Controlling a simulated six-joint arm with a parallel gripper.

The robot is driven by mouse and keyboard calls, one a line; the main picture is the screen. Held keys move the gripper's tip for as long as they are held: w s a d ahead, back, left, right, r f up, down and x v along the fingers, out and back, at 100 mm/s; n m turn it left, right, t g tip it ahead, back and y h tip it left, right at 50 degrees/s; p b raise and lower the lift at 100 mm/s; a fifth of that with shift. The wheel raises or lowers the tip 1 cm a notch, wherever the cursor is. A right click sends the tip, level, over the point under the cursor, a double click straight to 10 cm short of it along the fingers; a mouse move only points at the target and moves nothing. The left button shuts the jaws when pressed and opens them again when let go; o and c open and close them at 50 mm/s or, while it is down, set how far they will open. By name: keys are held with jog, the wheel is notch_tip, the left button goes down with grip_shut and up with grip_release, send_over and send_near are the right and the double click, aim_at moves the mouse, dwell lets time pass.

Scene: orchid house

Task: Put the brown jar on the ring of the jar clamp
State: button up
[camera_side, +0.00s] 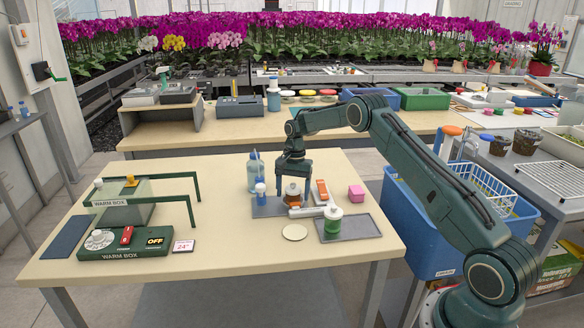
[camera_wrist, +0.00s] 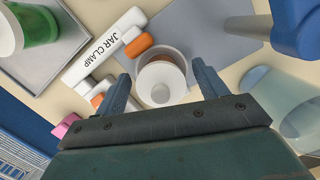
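The brown jar (camera_side: 293,190) stands upright at the jar clamp, below my gripper (camera_side: 293,174). In the wrist view the jar (camera_wrist: 161,83), with a pale round top, shows between the two fingers, with a narrow gap at each side. My gripper (camera_wrist: 160,80) looks open around it. The white jar clamp (camera_wrist: 103,47) has orange parts and lies beside the jar; its orange lever (camera_side: 321,187) rises behind in the side view. The clamp's ring is hard to make out, and I cannot tell whether the jar rests on it.
A green jar (camera_side: 332,217) stands on a grey tray (camera_side: 361,232) in front. A clear bottle (camera_side: 254,176) and a small blue bottle (camera_side: 260,189) stand close left. A pink cube (camera_side: 356,193) sits right. A warm box (camera_side: 125,205) occupies the table's left.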

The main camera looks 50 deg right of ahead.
jog(key=shift+r, duration=0.15)
jog(key=shift+w+d+r, duration=0.1)
jog(key=shift+d+r, duration=0.05)
jog(key=shift+r, duration=1.1)
jog(key=shift+w+d+r, duration=0.1)
jog(key=shift+d+r, duration=0.1)
jog(key=shift+r, duration=1.05)
jog(key=shift+d+r, duration=0.15)
jog(key=shift+r, duration=1.1)
jog(key=shift+r, duration=0.15)
jog(key=shift+a+r, duration=0.2)
jog(key=shift+r, duration=0.05)
jog(key=s+a+r+n+t+h, duration=0.1)
jog(key=s+a+r+n+t, duration=0.15)
jog(key=s+a+r, duration=0.7)
jog(key=s+a+r+n+t, duration=0.1)
jog(key=s+a+r+n, duration=0.4)
jog(key=r, duration=0.7)
jog(key=s+a+f+n+t, duration=0.1)
jog(key=s+a+n, duration=0.2)
jog(key=s, duration=0.9)
jog(key=s+a+f+n+t, duration=0.2)
jog(key=s+a, duration=0.3)
jog(key=s, duration=0.7)
jog(key=shift+f+n+h, duration=0.15)
jog(key=shift+n+h, duration=0.15)
jog(key=shift+n, duration=0.15)
